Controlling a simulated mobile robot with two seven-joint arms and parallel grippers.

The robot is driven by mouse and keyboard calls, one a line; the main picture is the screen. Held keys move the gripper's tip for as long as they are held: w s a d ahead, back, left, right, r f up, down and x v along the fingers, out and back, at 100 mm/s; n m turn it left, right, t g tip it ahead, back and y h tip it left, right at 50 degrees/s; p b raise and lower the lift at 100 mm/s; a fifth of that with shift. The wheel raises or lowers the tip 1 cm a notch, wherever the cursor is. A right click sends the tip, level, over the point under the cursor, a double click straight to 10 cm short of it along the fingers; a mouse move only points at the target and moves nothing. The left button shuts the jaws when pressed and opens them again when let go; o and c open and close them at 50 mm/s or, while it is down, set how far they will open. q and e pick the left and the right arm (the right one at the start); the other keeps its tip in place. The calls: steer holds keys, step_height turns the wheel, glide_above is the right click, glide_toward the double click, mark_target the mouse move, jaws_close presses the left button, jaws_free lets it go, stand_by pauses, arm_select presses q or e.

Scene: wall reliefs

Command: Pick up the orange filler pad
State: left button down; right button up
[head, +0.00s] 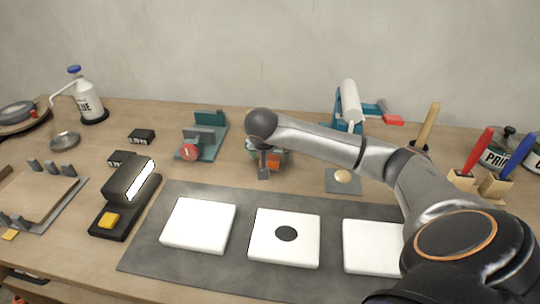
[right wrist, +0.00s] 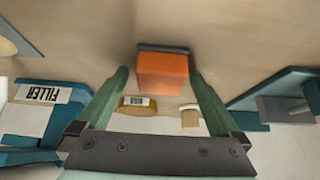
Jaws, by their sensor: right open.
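The orange filler pad (right wrist: 163,77) shows in the right wrist view as an orange block with a dark grey strip along its far edge. It lies between the two green fingers of my right gripper (right wrist: 159,92), with a visible gap on each side. The gripper is open and holds nothing. In the head view the pad (head: 273,162) is partly hidden behind my right gripper (head: 264,170), which points down at the back middle of the table. I cannot tell the exact height of the fingertips beside the pad. My left gripper is not in view.
A teal holder labelled FILLER (right wrist: 42,94) and another teal stand (right wrist: 275,100) flank the gripper. White square panels, one (head: 199,224) at left, lie on a grey mat (head: 150,254) in front. A teal fixture (head: 208,143) stands left, a white roller (head: 351,103) right.

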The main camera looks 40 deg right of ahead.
steer(key=shift+c, duration=0.4)
steer(key=c, duration=1.3)
